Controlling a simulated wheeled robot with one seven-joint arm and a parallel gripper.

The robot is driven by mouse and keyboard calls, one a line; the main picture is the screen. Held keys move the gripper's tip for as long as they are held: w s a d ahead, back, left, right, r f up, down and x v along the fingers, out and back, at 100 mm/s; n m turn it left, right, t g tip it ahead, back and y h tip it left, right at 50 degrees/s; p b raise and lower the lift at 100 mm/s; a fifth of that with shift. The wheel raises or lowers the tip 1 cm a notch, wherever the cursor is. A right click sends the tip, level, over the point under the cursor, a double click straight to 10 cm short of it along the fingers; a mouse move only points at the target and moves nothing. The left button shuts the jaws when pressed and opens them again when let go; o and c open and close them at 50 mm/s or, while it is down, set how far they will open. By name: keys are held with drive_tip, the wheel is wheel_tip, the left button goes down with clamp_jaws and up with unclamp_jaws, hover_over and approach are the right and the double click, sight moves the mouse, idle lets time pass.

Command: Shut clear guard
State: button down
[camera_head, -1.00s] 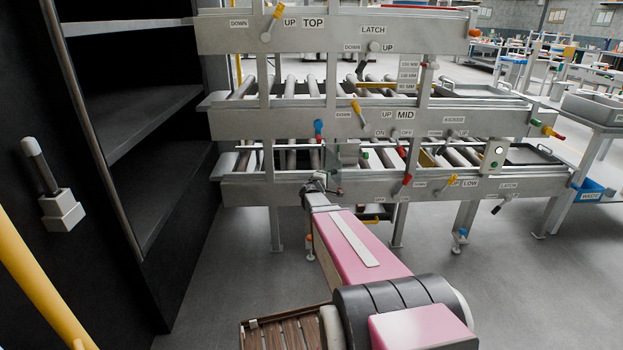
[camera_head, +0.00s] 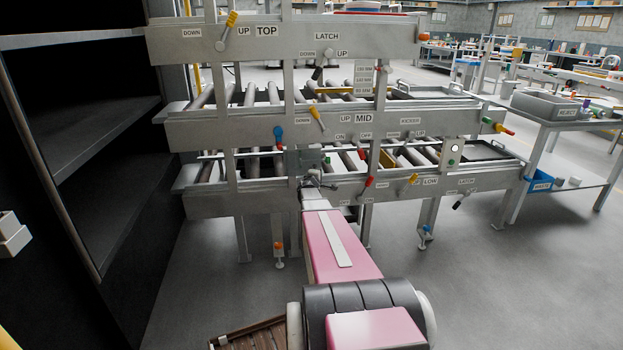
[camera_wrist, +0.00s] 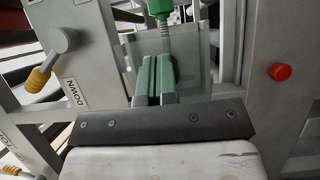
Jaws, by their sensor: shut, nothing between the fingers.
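My gripper (camera_head: 314,182) is at the front of the lower conveyor rail, below the MID rail. In the wrist view its green fingers (camera_wrist: 155,78) are closed together and empty. A see-through greyish pane, which looks like the clear guard (camera_wrist: 203,55), stands just beyond the fingers. A green knob on a ribbed grey stem (camera_wrist: 160,9) shows above the fingers, in front of the pane. I cannot tell whether the fingers touch the stem or pane. In the head view the guard is small and partly hidden near my gripper.
A yellow-handled lever (camera_wrist: 45,68) marked DOWN is left of my fingers; a red button (camera_wrist: 280,72) is on the right post. The three-level conveyor frame (camera_head: 240,205) has several coloured levers. A dark shelf unit (camera_head: 100,140) stands left. Grey floor (camera_head: 470,290) is clear at front right.

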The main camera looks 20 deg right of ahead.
drive_tip(key=x, duration=0.6)
drive_tip(key=shift+s+d, duration=0.15)
drive_tip(key=shift+s, duration=0.05)
